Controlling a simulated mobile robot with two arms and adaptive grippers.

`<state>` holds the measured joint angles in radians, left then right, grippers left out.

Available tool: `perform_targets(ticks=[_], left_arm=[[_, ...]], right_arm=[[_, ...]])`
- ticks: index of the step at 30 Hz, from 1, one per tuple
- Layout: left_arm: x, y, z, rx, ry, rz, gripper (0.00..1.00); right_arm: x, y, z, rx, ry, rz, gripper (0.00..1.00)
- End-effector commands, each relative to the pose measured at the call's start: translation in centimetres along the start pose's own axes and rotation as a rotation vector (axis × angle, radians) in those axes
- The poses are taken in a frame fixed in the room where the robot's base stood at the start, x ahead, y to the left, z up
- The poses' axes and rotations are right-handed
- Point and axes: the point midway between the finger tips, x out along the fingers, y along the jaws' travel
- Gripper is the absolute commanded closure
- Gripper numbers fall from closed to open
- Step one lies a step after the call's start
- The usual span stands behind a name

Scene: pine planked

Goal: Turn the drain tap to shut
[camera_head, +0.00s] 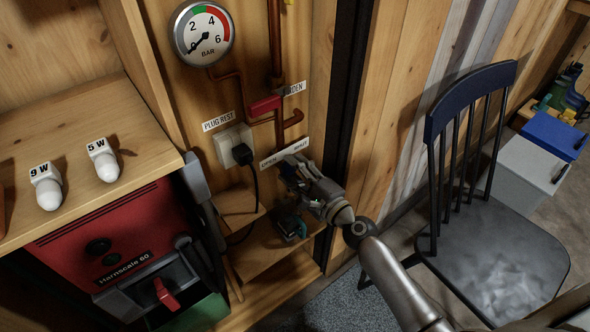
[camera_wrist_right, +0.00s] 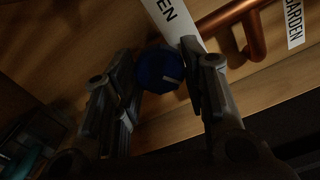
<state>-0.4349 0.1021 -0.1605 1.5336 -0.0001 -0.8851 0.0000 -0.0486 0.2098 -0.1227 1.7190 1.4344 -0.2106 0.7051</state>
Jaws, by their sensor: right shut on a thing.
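The drain tap shows in the right wrist view as a round blue knob (camera_wrist_right: 160,70) with a short pale mark on its face. My right gripper (camera_wrist_right: 164,86) is shut on the knob, with one finger on each side. In the head view the right gripper (camera_head: 290,172) reaches the wall just below a white label (camera_head: 268,162) that reads OPEN at its left end; the gripper hides the knob there. My left gripper is not in view.
A red-handled valve (camera_head: 265,105) on copper pipes and a plug in a white socket (camera_head: 233,145) are close above. A dark cable hangs beside the gripper. A red boiler (camera_head: 110,245) stands left, a dark chair (camera_head: 490,225) right.

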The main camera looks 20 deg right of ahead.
Motion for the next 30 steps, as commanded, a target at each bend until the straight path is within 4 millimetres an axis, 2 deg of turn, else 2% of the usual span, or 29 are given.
perform_targets(ticks=[9,24,25,29,30], left_arm=[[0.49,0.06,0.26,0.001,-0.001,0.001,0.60],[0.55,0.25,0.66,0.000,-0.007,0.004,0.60],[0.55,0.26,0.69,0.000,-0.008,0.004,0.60],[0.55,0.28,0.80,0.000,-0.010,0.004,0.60],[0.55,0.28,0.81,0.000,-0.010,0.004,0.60]], right_arm=[[-0.02,0.06,-0.07,0.101,0.002,0.001,0.84],[-0.03,0.09,-0.09,0.117,0.002,0.001,0.84],[-0.03,0.09,-0.09,0.117,0.002,0.001,0.56],[-0.03,0.08,-0.07,0.116,0.002,0.001,0.40],[-0.02,0.07,-0.07,0.115,0.001,0.001,0.38]])
